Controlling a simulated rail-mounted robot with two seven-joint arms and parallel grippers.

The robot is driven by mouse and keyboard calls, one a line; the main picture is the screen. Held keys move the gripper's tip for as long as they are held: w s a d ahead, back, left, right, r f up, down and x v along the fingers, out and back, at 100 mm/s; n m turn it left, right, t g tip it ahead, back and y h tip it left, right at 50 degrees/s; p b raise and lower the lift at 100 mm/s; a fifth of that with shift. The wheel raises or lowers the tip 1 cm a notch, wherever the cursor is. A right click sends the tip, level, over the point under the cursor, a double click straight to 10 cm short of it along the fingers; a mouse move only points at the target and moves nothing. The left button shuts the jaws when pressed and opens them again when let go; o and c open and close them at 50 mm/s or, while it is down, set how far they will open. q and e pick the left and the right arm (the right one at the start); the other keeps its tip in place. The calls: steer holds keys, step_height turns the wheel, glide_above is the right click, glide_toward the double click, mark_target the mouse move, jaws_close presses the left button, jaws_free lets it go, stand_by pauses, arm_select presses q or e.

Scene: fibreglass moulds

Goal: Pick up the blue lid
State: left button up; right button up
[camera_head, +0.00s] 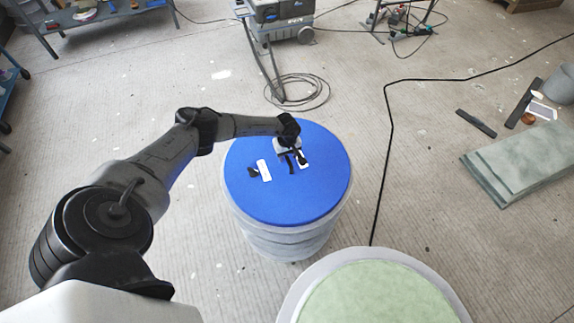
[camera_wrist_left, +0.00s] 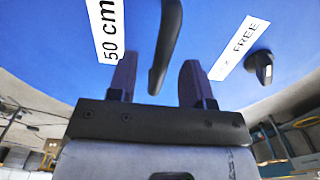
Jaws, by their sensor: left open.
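The round blue lid (camera_head: 300,198) lies on top of a whitish drum (camera_head: 285,242) in the head view. It fills the upper part of the left wrist view (camera_wrist_left: 215,25). A dark curved handle (camera_wrist_left: 168,45) sits on the lid. My left gripper (camera_head: 291,160) is over the lid, right of its middle. In the left wrist view its two dark fingers are apart, one on each side of the handle. Gaps show beside the handle; I cannot tell the fingers' exact height. My right gripper is not in view.
White labels (camera_wrist_left: 105,30) and a small dark knob (camera_wrist_left: 262,67) are on the lid. A green-topped round mould (camera_head: 375,295) stands at the front right. A grey machine (camera_head: 283,18) with a coiled cable is behind. Green sheets (camera_head: 522,165) lie on the floor at right.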

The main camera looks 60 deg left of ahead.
arm_select(q)
steer(key=shift+a+f, duration=0.1)
steer(key=shift+f, duration=0.2)
jaws_close()
steer(key=shift+r, duration=0.1)
stand_by(1.2)
